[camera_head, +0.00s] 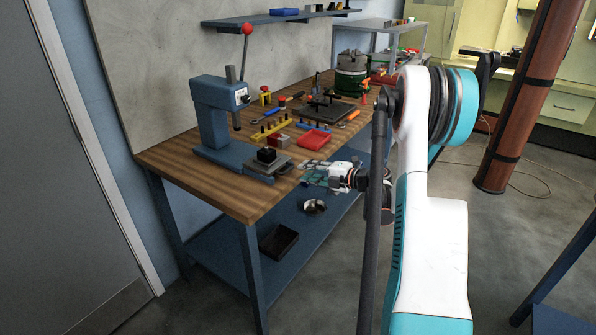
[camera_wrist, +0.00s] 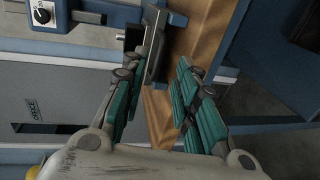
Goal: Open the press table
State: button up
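The blue press (camera_head: 213,118) stands at the near left end of the wooden bench, with a red-knobbed lever on top. Its table, a grey plate (camera_head: 278,165) bearing a black block, is at the press's foot, toward the bench's front edge. My gripper (camera_head: 312,172) is at that edge, just right of the plate. In the wrist view my gripper (camera_wrist: 158,82) is open, with teal-padded fingers apart. A grey bar-like part (camera_wrist: 157,45), seemingly of the press table, reaches between the fingers. I cannot tell whether either finger touches it.
The lower shelf (camera_head: 225,245) holds a dark tray (camera_head: 279,242) and a round part (camera_head: 314,206). The floor right of the bench is largely clear.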

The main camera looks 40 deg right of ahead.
jog(key=v, duration=0.5)
jog(key=shift+s, duration=0.1)
dwell(0.4)
